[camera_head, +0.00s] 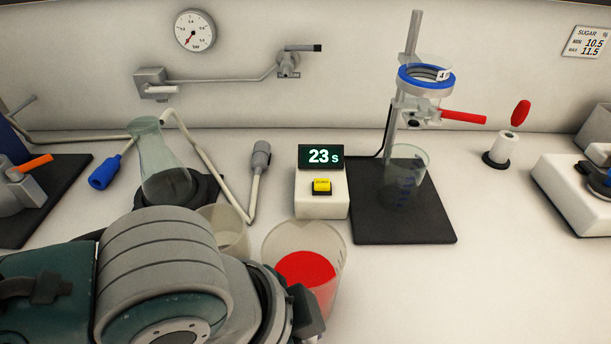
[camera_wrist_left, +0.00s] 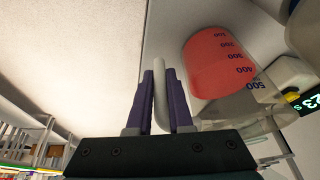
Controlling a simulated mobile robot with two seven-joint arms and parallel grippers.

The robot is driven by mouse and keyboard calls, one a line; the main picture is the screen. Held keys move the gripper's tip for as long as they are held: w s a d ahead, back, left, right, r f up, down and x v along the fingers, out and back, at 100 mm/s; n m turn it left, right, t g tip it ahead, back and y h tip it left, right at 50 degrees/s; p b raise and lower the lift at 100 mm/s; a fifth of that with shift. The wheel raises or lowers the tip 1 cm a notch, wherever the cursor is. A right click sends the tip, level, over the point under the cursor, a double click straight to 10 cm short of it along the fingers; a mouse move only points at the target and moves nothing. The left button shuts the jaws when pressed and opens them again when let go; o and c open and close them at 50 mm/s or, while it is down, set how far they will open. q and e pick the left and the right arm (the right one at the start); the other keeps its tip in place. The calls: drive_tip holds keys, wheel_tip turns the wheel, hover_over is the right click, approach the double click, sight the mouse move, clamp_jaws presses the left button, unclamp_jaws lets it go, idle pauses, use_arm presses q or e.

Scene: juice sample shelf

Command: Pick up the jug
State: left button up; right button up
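The jug (camera_head: 304,270) is a clear, graduated container with red liquid, standing on the bench at the lower middle of the head view. In the left wrist view the jug (camera_wrist_left: 217,68) shows its red contents and dark volume marks. My left gripper (camera_wrist_left: 159,72) has two purple fingers, one on each side of a pale upright bar (camera_wrist_left: 160,95) that looks like the jug's handle. Whether the fingers press on it is unclear. In the head view my left arm covers the handle side and most of the gripper. My right gripper is in neither view.
A clear beaker (camera_head: 228,232) stands close left of the jug. A timer (camera_head: 321,190) reading 23 s stands behind it. A flask (camera_head: 160,165) is at the left; a stand with a beaker (camera_head: 405,178) is at the right. The bench right of the jug is clear.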

use_arm(q)
clamp_jaws()
drive_tip(key=shift+r, duration=0.2)
idle(1.1)
drive_tip(key=shift+r, duration=0.3)
wheel_tip(320, 180, up, 19)
drive_tip(key=p, duration=0.2)
drive_tip(key=shift+r, duration=0.1)
drive_tip(key=shift+o, duration=0.7)
unclamp_jaws()
clamp_jaws()
